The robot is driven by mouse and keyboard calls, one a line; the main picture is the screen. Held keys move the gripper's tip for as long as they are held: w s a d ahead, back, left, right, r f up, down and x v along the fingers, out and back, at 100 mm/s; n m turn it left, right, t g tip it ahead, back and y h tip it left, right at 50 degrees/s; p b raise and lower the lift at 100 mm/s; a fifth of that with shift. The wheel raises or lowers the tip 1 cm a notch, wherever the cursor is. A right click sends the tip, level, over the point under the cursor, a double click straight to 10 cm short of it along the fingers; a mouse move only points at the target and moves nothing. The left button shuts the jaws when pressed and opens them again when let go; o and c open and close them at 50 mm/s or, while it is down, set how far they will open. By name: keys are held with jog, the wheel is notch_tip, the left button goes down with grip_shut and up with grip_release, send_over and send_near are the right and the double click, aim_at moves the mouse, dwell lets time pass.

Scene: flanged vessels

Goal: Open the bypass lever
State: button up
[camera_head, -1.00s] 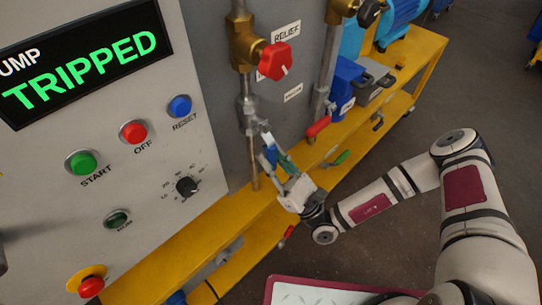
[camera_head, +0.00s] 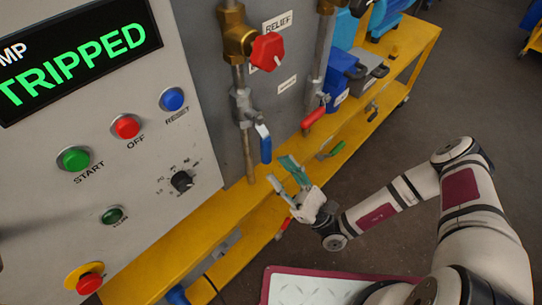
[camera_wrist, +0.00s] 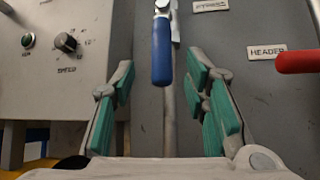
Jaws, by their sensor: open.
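A blue-handled lever (camera_head: 265,145) hangs from a valve on the left vertical pipe (camera_head: 249,160), its handle pointing down. In the wrist view, the blue handle (camera_wrist: 162,52) stands upright between my fingers in the picture, with its lower end free. A label (camera_wrist: 210,5) beside it is cut off and hard to read. My gripper (camera_head: 282,172) is open and empty, below and to the right of the handle's end. Its green-padded fingers also show spread in the wrist view (camera_wrist: 160,85). Handle and fingers look apart.
A red lever (camera_head: 313,117) sits on the right pipe, by the HEADER label (camera_wrist: 280,52). A red relief knob (camera_head: 267,51) is above. The yellow frame (camera_head: 195,235) runs below. The pump panel (camera_head: 140,185) reads TRIPPED. Open floor (camera_head: 400,130) lies right.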

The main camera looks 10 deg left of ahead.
jog(key=shift+v, duration=2.5)
